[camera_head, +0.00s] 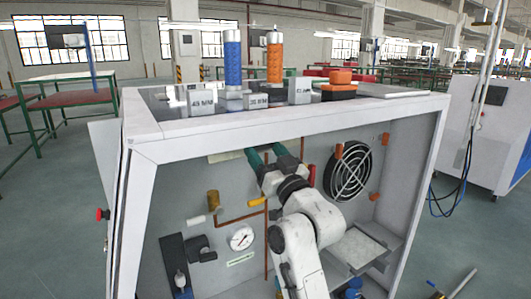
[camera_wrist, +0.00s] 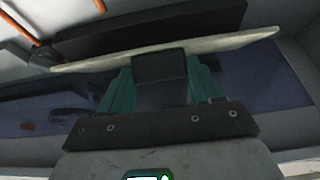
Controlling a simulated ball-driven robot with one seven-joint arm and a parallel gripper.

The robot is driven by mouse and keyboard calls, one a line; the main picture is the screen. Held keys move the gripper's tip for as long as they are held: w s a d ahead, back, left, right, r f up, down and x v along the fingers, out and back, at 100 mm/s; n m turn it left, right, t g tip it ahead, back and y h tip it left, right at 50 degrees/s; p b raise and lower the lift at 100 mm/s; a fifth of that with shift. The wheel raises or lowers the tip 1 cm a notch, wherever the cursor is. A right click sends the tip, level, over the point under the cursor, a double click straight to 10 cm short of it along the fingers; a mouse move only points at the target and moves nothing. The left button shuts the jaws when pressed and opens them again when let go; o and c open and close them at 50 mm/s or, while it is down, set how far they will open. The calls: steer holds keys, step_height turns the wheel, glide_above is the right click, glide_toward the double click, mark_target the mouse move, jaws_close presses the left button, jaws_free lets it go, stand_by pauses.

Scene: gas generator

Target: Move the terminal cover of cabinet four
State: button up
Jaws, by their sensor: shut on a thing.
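My gripper (camera_head: 267,156) reaches up inside the open cabinet, near the top of its back wall. Its teal fingers are around a dark block (camera_wrist: 158,68) in the wrist view, where the gripper (camera_wrist: 158,85) fills the lower middle. A long pale plate, which I take to be the terminal cover (camera_wrist: 235,43), lies across the view just beyond the fingers, and the block seems to be its grip. In the head view a pale strip of it (camera_head: 225,157) shows left of the fingers; the rest is hidden. I cannot tell whether it is off the wall.
The white cabinet frame (camera_head: 290,119) surrounds my arm above and at the sides. Inside are a round fan grille (camera_head: 349,171), a gauge (camera_head: 242,238), a copper pipe (camera_head: 238,216) and a shelf (camera_head: 358,249). Blue and orange cylinders stand on top.

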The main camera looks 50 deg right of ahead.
steer(key=shift+w+d+f+t+b, duration=0.15)
steer(key=shift+f+t+b, duration=0.2)
steer(key=shift+b, duration=0.7)
steer(key=shift+w+a+f+t+b, duration=0.15)
steer(key=shift+f+b, duration=0.25)
steer(key=shift+b, duration=0.6)
steer(key=shift+t+h, duration=0.4)
steer(key=shift+t, duration=0.4)
steer(key=shift+w+d+f+b, duration=0.2)
steer(key=shift+w+f+b, duration=0.2)
steer(key=shift+w+b, duration=0.45)
steer(key=shift+w+d+f+b, duration=0.25)
steer(key=shift+w+f+b, duration=0.25)
steer(key=shift+b, duration=0.6)
steer(key=shift+w+d+f+b, duration=0.2)
steer(key=shift+w+f+b, duration=0.15)
steer(key=shift+w+b, duration=0.5)
steer(key=shift+s, duration=0.1)
steer(key=o, duration=1.4)
steer(key=shift+c, duration=0.2)
steer(key=shift+o, duration=0.7)
steer(key=shift+a, duration=0.1)
